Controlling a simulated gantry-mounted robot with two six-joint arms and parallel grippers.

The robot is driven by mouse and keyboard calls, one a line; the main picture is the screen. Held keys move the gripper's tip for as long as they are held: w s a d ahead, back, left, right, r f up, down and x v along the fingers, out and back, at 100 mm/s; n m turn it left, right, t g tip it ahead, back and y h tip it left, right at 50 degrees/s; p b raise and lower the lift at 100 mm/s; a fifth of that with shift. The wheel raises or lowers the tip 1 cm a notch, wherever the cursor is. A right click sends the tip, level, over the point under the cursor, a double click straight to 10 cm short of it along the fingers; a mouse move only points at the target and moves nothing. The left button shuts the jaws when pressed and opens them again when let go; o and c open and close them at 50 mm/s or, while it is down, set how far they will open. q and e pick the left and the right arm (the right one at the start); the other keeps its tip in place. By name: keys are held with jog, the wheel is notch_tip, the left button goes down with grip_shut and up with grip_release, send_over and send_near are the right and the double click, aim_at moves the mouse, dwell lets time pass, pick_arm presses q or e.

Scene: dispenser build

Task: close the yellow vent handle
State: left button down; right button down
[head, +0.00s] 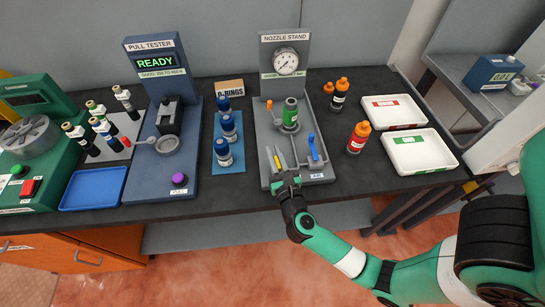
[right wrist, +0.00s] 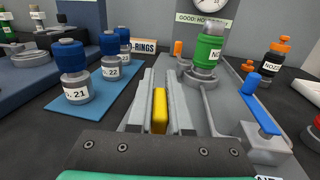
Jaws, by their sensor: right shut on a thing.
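The nozzle stand (head: 265,128) is a grey fixture with a gauge (head: 286,62) on its back panel. A green-banded nozzle (head: 290,113) stands upright on it and also shows in the right wrist view (right wrist: 208,48). The yellow vent handle (right wrist: 160,110) lies between the two fingers of my right gripper (right wrist: 162,88). My right gripper is shut on it, low at the front left of the stand. The fingers hide the handle's sides and its pivot. A blue handle (head: 314,147) stands to its right. My left gripper is not in view.
Blue-capped bottles (head: 224,152) stand on a blue mat (head: 228,170) left of the stand. Orange-capped bottles (head: 358,138) and two white trays (head: 420,165) are to the right. The pull tester (head: 150,48) is further left. Bare dark bench lies in front of the mat.

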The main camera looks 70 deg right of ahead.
jog(key=shift+s+d+m+g+h, duration=0.1)
jog(key=shift+m+g+h, duration=0.4)
jog(key=shift+g, duration=0.15)
jog(key=shift+s+d+m+g+h, duration=0.1)
jog(key=shift+m+g+h, duration=0.35)
jog(key=shift+g, duration=0.2)
jog(key=c, duration=0.8)
grip_release()
jog(key=shift+c, duration=0.2)
jog(key=shift+s+a, duration=0.1)
jog(key=shift+a, duration=0.05)
jog(key=shift+s+a, duration=0.1)
jog(key=shift+a, duration=0.25)
jog(key=v, duration=1)
jog(key=shift+s+a+r+p, duration=0.15)
jog(key=shift+s+a+p, duration=0.1)
jog(key=shift+a+p, duration=0.05)
